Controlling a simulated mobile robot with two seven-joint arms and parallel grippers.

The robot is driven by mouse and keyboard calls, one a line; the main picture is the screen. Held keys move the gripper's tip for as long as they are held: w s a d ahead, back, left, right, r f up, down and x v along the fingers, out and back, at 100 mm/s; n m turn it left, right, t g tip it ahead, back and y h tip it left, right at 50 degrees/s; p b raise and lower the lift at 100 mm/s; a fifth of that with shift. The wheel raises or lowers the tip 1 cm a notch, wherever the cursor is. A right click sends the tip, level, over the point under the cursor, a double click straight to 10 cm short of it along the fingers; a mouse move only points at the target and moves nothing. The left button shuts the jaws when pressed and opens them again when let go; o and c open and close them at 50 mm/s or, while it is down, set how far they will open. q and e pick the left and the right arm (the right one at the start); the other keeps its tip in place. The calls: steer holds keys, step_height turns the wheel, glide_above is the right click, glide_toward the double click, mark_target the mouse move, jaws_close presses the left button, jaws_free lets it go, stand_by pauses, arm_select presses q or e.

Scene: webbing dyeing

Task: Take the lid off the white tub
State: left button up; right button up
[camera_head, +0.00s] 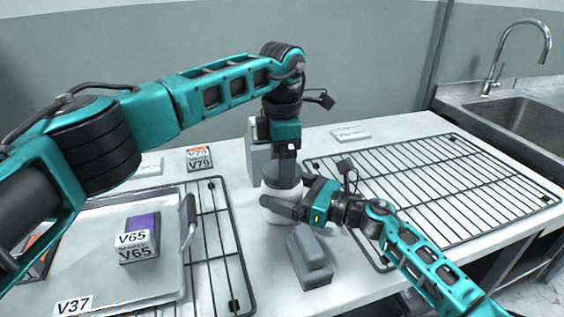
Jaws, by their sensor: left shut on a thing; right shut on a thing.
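The white tub (271,190) stands on the table near the middle of the head view, with a dark grey lid (284,176) at its top. My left gripper (286,163) reaches down from above and is shut on the lid. My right gripper (288,205) comes in from the right and is shut on the tub's side, covering part of its front. The lid sits at the tub's mouth; whether it is loose cannot be told.
A grey block-shaped thing (309,258) lies just in front of the tub. A grey box (258,155) stands close behind. Wire racks (440,185) lie on both sides; a tray (120,215) with a V65 box (137,242) is at left. A sink (520,105) is at far right.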

arm_select(q)
steer(key=n, duration=0.5)
steer(key=shift+n, duration=0.4)
steer(key=n, duration=0.8)
steer(key=shift+n, duration=0.4)
steer(key=n, duration=0.4)
steer(key=shift+r+n, duration=0.1)
steer(key=shift+n, duration=0.3)
steer(key=shift+r, duration=0.15)
steer(key=shift+r, duration=0.95)
